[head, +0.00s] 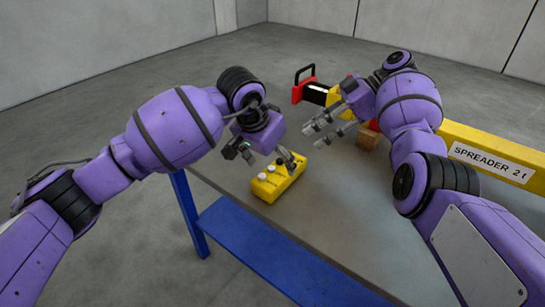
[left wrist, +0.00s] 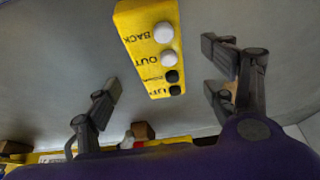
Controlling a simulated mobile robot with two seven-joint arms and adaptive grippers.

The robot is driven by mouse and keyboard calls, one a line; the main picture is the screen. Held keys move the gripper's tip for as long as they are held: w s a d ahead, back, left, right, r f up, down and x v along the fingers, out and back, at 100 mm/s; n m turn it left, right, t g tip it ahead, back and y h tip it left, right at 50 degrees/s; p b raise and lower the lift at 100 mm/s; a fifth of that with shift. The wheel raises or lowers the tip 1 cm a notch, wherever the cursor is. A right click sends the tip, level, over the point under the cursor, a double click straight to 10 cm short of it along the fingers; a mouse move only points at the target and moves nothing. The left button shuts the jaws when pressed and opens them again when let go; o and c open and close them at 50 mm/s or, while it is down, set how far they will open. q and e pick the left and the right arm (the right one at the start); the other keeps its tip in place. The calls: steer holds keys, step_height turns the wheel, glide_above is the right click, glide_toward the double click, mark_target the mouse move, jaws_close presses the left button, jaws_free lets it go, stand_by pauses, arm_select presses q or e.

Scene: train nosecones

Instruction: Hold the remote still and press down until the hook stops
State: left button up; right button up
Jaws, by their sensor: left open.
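The yellow remote (head: 277,184) lies on the grey table near its left edge. In the left wrist view the remote (left wrist: 150,45) shows two white buttons and two dark ones, with upside-down labels including BACK and OUT. My left gripper (head: 267,156) is open just above the remote, one finger close to its far end. In the left wrist view the fingers stand apart on either side of the remote, with visible gaps. My right gripper (head: 314,135) has its fingers spread and empty, above the table beyond the remote. I cannot make out a hook.
A yellow beam marked SPREADER 2t (head: 490,160) lies at the right. The table's front area (head: 330,220) is clear.

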mark_target(278, 170)
arm_select(q)
steer(key=shift+x, duration=3.15)
steer(key=shift+s, duration=0.1)
steer(key=c, duration=1.6)
arm_select(e)
jaws_close()
